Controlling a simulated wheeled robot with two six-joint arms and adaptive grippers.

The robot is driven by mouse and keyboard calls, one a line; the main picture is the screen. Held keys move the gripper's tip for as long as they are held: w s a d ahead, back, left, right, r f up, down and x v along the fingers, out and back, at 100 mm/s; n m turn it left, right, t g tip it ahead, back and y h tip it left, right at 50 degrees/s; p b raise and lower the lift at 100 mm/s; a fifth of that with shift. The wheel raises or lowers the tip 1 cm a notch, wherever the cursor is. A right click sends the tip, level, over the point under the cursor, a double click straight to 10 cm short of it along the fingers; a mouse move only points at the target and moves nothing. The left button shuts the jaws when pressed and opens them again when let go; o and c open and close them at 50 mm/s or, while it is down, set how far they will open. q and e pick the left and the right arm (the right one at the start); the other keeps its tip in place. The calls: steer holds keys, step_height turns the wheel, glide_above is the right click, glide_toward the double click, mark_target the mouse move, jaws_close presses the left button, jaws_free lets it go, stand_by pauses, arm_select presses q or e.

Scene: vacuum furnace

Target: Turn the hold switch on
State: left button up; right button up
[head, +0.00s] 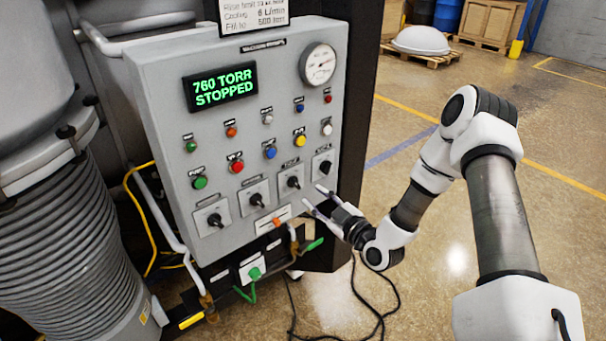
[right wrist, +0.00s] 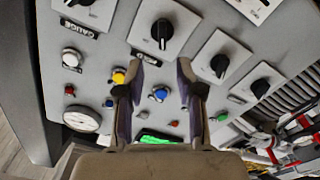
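The grey control panel (head: 160,95) carries a row of black rotary switches on square plates. From left to right in the head view they are the first (head: 215,220), second (head: 256,200), third (head: 293,182) and fourth (head: 325,167). Their labels are too small to read there, so I cannot tell which is the hold switch. My right gripper (head: 314,196) is open and empty, close to the third and fourth switches. In the right wrist view, its spread fingers (right wrist: 159,76) point toward one switch (right wrist: 162,33), apart from it. My left gripper is out of view.
The display (head: 220,87) reads "760 TORR STOPPED". Coloured buttons and a round gauge (head: 318,64) sit above the switches. Pipes and a green-handled valve (head: 312,244) lie below the panel. A ribbed cylinder (head: 60,250) stands left. Floor on the right is mostly open, with loose black cables (head: 375,310).

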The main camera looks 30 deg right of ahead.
mark_target(299, 186)
steer(key=w, duration=0.1)
steer(key=w+a, duration=0.1)
steer(key=w, duration=0.1)
steer(key=shift+a+r, duration=0.1)
steer(key=w, duration=0.1)
steer(key=w+f, duration=0.1)
steer(key=w, duration=0.1)
steer(key=w+d+p, duration=0.1)
steer(key=shift+w+d+f, duration=0.1)
steer(key=shift+w+f, duration=0.1)
steer(key=shift+w, duration=0.1)
steer(key=shift+s+a+r, duration=0.3)
steer(key=shift+r, duration=0.05)
steer(key=shift+a, duration=0.1)
steer(key=shift+c, duration=0.7)
steer(key=shift+f, duration=0.1)
jaws_close()
